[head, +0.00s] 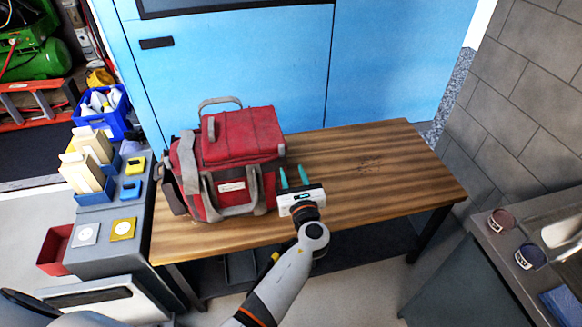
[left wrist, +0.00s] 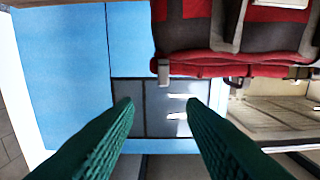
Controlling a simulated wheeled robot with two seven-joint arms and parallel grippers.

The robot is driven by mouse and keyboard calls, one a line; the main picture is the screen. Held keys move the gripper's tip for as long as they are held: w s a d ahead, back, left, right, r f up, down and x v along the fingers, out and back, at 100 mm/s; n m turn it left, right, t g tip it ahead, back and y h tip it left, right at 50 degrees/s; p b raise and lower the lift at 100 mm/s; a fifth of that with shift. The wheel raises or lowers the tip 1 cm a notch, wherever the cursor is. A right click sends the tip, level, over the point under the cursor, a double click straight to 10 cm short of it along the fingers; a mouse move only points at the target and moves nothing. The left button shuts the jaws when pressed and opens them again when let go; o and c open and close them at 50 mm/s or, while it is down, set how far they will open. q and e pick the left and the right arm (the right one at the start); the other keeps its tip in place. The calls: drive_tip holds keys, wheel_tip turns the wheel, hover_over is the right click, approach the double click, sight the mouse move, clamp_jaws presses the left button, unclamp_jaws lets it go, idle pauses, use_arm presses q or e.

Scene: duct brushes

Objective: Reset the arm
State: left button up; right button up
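My left gripper (head: 293,177) is over the front part of the wooden table, close to the right side of the red and grey bag (head: 245,137). Its two green fingers stand apart. In the left wrist view the fingers (left wrist: 159,103) are spread with nothing between them. The bag shows there at the upper right (left wrist: 200,35), upside down and beyond the fingers. I cannot tell from the head view whether the gripper touches the bag. My right gripper is not seen in either view. No duct brush is clearly recognisable.
The wooden table (head: 385,175) is bare right of the bag. A grey cabinet (head: 100,248) with small boxes stands at the left, near a blue crate (head: 108,118). A counter with a red round item (head: 501,221) and a blue round item (head: 529,256) is at the right.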

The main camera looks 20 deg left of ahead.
use_arm(q)
drive_tip(key=shift+f, duration=0.1)
idle(0.3)
drive_tip(key=s+f+n+g+h, duration=0.25)
drive_tip(key=s+f, duration=0.25)
drive_tip(key=f, duration=0.5)
drive_tip(key=s+f+n+g+h, duration=0.25)
drive_tip(key=s+f, duration=0.25)
drive_tip(key=f, duration=0.6)
drive_tip(key=s+f+n+g+h, duration=0.2)
drive_tip(key=s+f+n, duration=0.3)
drive_tip(key=f, duration=0.5)
drive_tip(key=s+a+f+n+g+h, duration=0.1)
drive_tip(key=s+f+n, duration=0.4)
drive_tip(key=s, duration=0.7)
drive_tip(key=s+a+f+n+g, duration=0.3)
drive_tip(key=s+f+n, duration=0.3)
drive_tip(key=s, duration=0.6)
drive_tip(key=s+a+f+n+g+h, duration=0.1)
drive_tip(key=s+f+n+g, duration=0.2)
drive_tip(key=s, duration=0.9)
wheel_tip(320, 180, down, 3)
drive_tip(key=n, duration=0.3)
drive_tip(key=shift+s+a+h, duration=0.25)
drive_tip(key=shift+a+h, duration=0.05)
drive_tip(key=shift+a, duration=0.1)
